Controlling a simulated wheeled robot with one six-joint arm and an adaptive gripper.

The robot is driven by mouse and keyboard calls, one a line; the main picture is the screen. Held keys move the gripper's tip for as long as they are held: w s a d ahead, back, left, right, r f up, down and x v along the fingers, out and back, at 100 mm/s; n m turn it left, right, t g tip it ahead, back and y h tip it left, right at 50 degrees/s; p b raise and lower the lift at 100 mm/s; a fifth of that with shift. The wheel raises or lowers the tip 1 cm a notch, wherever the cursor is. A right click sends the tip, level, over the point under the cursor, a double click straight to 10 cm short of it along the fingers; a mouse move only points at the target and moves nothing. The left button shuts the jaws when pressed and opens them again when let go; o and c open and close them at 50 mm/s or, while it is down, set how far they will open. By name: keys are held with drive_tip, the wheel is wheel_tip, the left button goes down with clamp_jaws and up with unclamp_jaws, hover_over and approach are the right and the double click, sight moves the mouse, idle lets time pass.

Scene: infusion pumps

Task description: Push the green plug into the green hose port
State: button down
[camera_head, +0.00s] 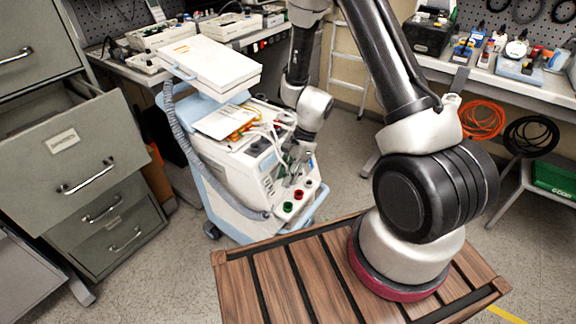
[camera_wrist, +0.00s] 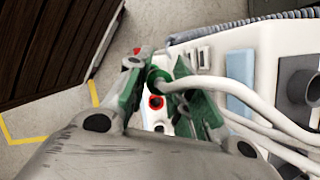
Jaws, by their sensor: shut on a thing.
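My gripper (camera_wrist: 155,80) is shut on the green plug (camera_wrist: 152,74), with a fingertip on each side of it. A white hose runs from the plug to the right in the wrist view. In the head view my gripper (camera_head: 294,172) is at the front of the white medical cart (camera_head: 228,180), just above its ports. The green hose port (camera_head: 288,207) shows low on the cart's front panel, below the gripper. In the wrist view I cannot make out that port clearly. The plug appears apart from it in the head view, but its tip is hidden.
A red port (camera_head: 299,194) sits beside the green one; a red ring (camera_wrist: 156,102) shows below the plug in the wrist view. White hoses (camera_wrist: 245,118) cross the cart side. A drawer cabinet (camera_head: 80,165) stands left. A slatted wooden surface (camera_head: 290,280) is in front.

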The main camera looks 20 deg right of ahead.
hover_over(284, 207)
drive_tip(key=d, duration=0.2)
drive_tip(key=shift+w+a+f, duration=0.1)
drive_tip(key=shift+f, duration=2.05)
drive_tip(key=shift+w+a+f, duration=0.1)
drive_tip(key=shift+f, duration=2.05)
drive_tip(key=shift+f, duration=1.6)
drive_tip(key=c, duration=1.2)
unclamp_jaws()
drive_tip(key=shift+o, duration=0.2)
